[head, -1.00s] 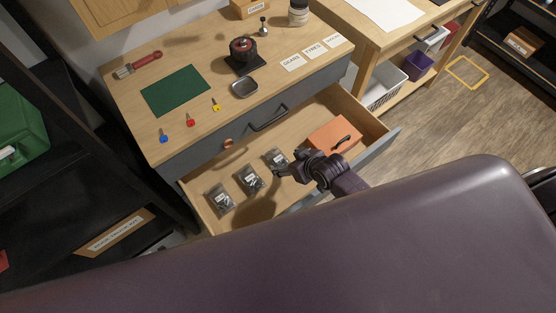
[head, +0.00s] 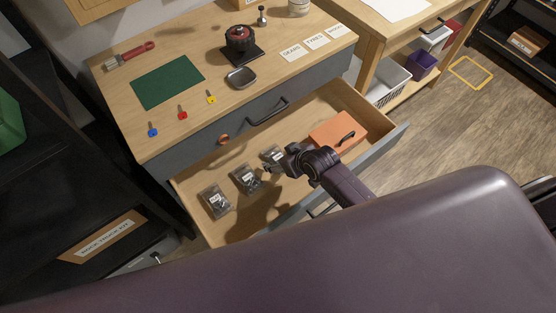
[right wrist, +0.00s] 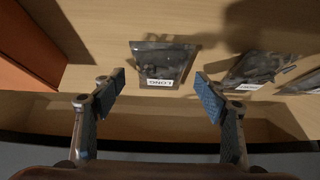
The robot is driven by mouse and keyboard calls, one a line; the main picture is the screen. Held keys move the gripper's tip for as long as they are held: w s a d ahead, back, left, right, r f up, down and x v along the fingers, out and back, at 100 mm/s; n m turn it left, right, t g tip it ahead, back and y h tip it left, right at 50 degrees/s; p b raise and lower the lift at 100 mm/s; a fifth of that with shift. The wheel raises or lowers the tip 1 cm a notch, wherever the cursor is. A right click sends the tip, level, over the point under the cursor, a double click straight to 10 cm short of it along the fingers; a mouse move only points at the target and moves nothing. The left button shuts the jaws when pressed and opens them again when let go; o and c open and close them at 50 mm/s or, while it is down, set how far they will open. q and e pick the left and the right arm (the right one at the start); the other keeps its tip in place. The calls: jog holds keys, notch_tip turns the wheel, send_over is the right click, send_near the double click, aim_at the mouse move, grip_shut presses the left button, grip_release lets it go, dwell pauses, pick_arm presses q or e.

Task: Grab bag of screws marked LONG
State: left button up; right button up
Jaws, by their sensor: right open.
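The bag marked LONG (right wrist: 162,64) is a clear bag of dark screws with a white label, lying flat in the open drawer. In the head view it is the bag (head: 271,154) nearest the orange box, partly hidden by my right gripper. My right gripper (head: 274,168) is open and empty above the drawer, close to this bag. In the right wrist view the bag lies ahead, between the two spread fingers and apart from them. My left gripper is not in view.
Two similar bags (head: 245,179) (head: 215,201) lie beside it in the drawer (head: 300,120); their labels are unreadable. An orange box (head: 337,133) sits at the drawer's right. The drawer front and the workbench (head: 215,55) edge bound the space.

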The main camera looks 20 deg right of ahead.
jog(key=c, duration=1.2)
jog(key=shift+r, duration=0.15)
jog(key=shift+c, duration=0.2)
